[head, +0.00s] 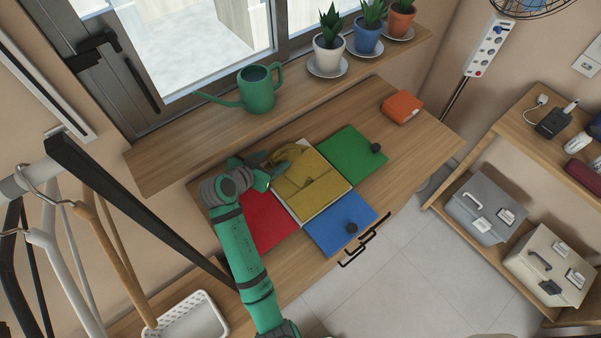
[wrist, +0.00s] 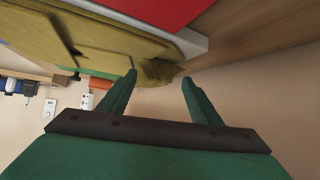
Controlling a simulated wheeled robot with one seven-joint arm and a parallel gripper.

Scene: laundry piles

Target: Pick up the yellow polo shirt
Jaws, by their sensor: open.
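The yellow polo shirt (head: 312,184) lies on the middle of a board with colored panels on the wooden table. A bunched part of it sticks out at the back left, beside my gripper (head: 266,171). In the wrist view the shirt (wrist: 110,45) fills the upper left, and a crumpled end of it shows just beyond the gap between the fingertips (wrist: 158,85). My gripper is open, with its fingers apart at the shirt's edge. I cannot tell whether they touch the cloth. My arm hides part of the red panel (head: 268,222).
The green panel (head: 350,158) and blue panel (head: 335,233) each carry a dark knob. An orange box (head: 402,107) sits at the table's far right. A shelf behind holds a green watering can (head: 257,92) and potted plants. Hangers and a white basket (head: 187,322) are at left.

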